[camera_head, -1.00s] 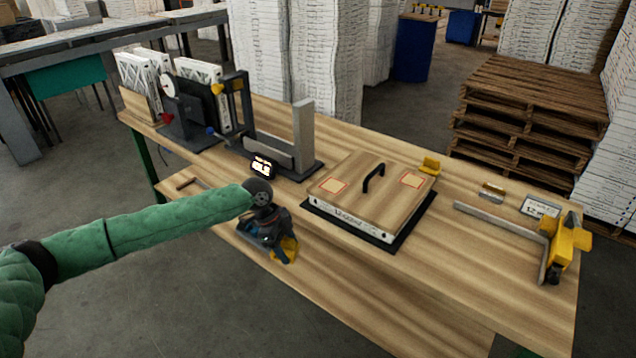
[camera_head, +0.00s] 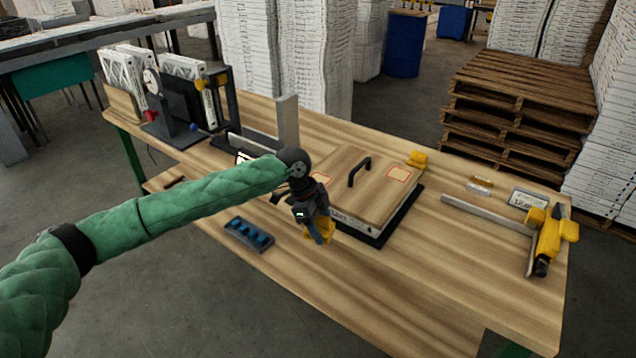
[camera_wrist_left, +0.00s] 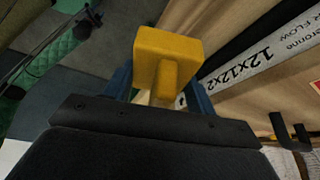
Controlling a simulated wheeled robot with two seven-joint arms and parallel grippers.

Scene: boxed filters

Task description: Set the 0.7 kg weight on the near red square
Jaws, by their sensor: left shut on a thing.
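My left gripper (camera_head: 314,222) is shut on a yellow weight (camera_head: 320,233), held low in front of the wooden lid's near left corner. The yellow weight (camera_wrist_left: 167,58) fills the middle of the left wrist view between blue fingers. The wooden lid (camera_head: 362,198) has a black handle (camera_head: 359,171) and two red-outlined squares. One red square (camera_head: 321,178) is at the left, partly hidden by my gripper; the other red square (camera_head: 399,174) is at the right, bare. I cannot read a mass on the weight. My right gripper is not in view.
A grey tray with blue slots (camera_head: 248,234) lies at the bench's front edge. Another yellow block (camera_head: 418,158) stands behind the lid. A dark fixture with a grey upright (camera_head: 288,122) stands behind my arm. A yellow tool (camera_head: 547,242) lies at the right; the front right bench is clear.

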